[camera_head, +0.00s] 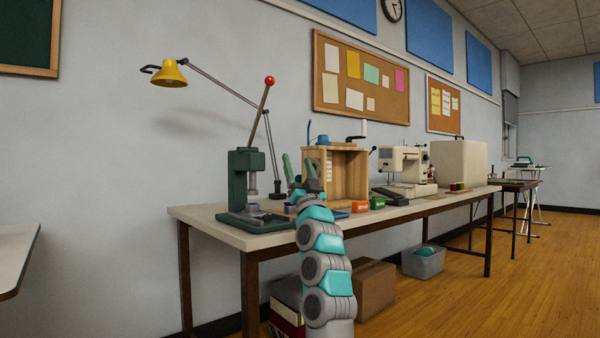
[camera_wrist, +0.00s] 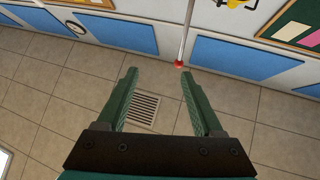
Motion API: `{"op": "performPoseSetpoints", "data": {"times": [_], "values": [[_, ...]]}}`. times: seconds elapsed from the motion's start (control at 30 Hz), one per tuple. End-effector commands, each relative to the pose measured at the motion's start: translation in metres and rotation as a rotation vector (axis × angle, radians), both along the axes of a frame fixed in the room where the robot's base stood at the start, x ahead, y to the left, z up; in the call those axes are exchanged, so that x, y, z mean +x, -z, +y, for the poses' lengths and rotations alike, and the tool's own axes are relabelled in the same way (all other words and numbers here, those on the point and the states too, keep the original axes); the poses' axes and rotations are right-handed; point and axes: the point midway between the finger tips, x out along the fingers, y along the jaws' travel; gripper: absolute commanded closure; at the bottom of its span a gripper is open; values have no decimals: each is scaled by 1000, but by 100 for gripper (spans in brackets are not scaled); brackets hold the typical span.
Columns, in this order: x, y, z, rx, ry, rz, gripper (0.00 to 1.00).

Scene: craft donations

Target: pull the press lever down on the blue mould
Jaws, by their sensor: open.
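A dark green press (camera_head: 243,185) stands at the near left of the table. Its grey lever (camera_head: 260,115) slants up and ends in a red knob (camera_head: 270,81). A small bluish-purple piece (camera_head: 252,207), apparently the mould, sits on the press base beneath the ram. My gripper (camera_head: 298,160) points upward to the right of the press, below the knob's height, open with nothing between its fingers. In the wrist view my gripper (camera_wrist: 158,75) has its fingers spread. The red knob (camera_wrist: 179,64) and lever rod (camera_wrist: 187,30) show beyond the fingertips.
A yellow lamp (camera_head: 170,76) arches behind the press. A wooden cabinet (camera_head: 345,172) stands right of my gripper, with a sewing machine (camera_head: 405,165) farther along. The table (camera_head: 205,212) has a bare corner left of the press. A cardboard box (camera_head: 374,288) lies below.

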Motion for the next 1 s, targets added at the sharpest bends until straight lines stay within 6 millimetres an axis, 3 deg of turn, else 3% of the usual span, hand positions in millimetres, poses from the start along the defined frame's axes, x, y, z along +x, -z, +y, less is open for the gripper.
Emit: {"op": "performPoseSetpoints", "data": {"times": [1.0], "values": [[-16,12,-4,-2,2,-4,32]]}}
